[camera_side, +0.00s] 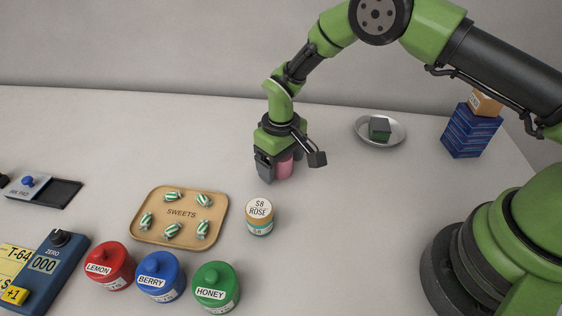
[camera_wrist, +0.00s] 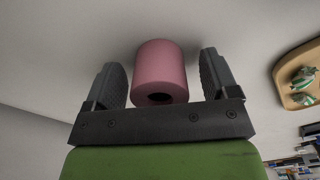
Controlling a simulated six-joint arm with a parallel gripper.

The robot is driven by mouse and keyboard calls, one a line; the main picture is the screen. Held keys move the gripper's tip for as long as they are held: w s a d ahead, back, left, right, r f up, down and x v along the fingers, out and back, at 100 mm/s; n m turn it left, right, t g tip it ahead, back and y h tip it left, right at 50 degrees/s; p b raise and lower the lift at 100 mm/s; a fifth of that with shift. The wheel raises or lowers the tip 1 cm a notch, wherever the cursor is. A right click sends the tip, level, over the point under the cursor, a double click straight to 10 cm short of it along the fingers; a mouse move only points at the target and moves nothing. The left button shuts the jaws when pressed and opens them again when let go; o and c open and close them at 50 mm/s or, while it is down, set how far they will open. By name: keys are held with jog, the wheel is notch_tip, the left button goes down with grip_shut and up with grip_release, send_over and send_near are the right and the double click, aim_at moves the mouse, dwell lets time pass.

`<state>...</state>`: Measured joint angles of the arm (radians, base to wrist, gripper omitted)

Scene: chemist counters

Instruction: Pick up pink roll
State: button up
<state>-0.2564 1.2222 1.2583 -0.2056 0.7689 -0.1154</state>
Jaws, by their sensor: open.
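The pink roll (camera_side: 285,166) stands on the counter, partly hidden behind my gripper in the side view. In the wrist view the pink roll (camera_wrist: 161,70) shows its curved side and a dark hole in its end. My gripper (camera_side: 276,170) points down at the roll. In the wrist view my gripper (camera_wrist: 162,80) is open, with one finger on each side of the roll. A small gap shows between the roll and each finger.
A "$8 ROSE" jar (camera_side: 260,216) stands in front of my gripper. A sweets tray (camera_side: 140,226) lies to the left, with lemon (camera_side: 109,265), berry (camera_side: 161,277) and honey (camera_side: 216,287) jars before it. A dish (camera_side: 399,137) holds a dark green block (camera_side: 379,128). Blue boxes (camera_side: 470,132) stand at right.

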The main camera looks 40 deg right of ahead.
jog(key=shift+f, duration=0.15)
jog(key=c, duration=1)
